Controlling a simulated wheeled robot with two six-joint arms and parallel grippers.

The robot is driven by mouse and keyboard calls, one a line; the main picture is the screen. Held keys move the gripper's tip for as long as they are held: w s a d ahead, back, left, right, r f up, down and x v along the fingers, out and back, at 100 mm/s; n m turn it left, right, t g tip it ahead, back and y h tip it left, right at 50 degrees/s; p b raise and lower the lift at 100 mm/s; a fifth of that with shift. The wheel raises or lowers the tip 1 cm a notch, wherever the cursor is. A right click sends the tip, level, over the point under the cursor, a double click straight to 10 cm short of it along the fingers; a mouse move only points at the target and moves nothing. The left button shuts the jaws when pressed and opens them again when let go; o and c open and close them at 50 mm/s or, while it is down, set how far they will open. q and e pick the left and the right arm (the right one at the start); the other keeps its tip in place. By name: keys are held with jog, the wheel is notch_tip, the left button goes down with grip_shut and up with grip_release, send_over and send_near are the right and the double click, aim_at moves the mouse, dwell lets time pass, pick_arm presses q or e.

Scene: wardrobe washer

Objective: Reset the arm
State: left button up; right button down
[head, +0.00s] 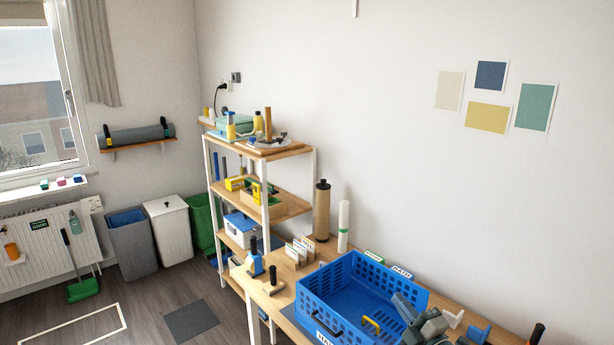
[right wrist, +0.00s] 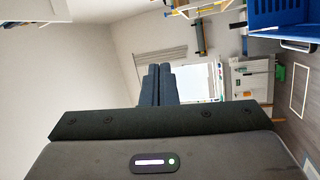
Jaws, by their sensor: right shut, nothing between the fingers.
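My right gripper (head: 405,308) is at the lower right of the head view, in front of the blue crate's right end. In the right wrist view its two dark fingers (right wrist: 160,84) lie side by side, shut, with nothing between them. They point toward the window side of the room. My left gripper is in neither view.
The blue crate (head: 315,285) stands on a wooden table (head: 268,299) and holds a yellow-handled item (head: 371,325). It also shows in the right wrist view (right wrist: 268,14). Wooden shelves (head: 286,208) with tools stand behind. Bins (head: 169,229) line the back wall. The floor at left is mostly clear.

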jog(key=s+d+f+m+g+h, duration=0.2)
jog(key=s+d+f+m+h, duration=0.2)
jog(key=s+d+m+h, duration=0.45)
jog(key=s+d+f+m+g+h, duration=0.4)
jog(key=s+m+h, duration=0.3)
jog(key=s+m, duration=0.35)
jog(key=s+a+f+g+y, duration=0.3)
jog(key=s+a+f+g, duration=0.15)
jog(key=s, duration=0.65)
jog(key=s+a+f+g+y, duration=0.35)
jog(key=s+f+g, duration=0.2)
jog(key=s, duration=0.45)
jog(key=s+f+b+x, duration=0.1)
jog(key=s+b+x, duration=0.25)
jog(key=x, duration=1.35)
jog(key=s+d+f+b+x, duration=0.15)
jog(key=s+x, duration=0.35)
jog(key=x, duration=1.3)
jog(key=s+f+m+g+b, duration=0.1)
jog(key=s+f+b, duration=0.4)
jog(key=s+f, duration=1.3)
notch_tip(320, 180, down, 5)
jog(key=shift+s+d+r+g, duration=0.15)
jog(key=shift+s+d+g, duration=0.05)
jog(key=shift+s+g, duration=0.1)
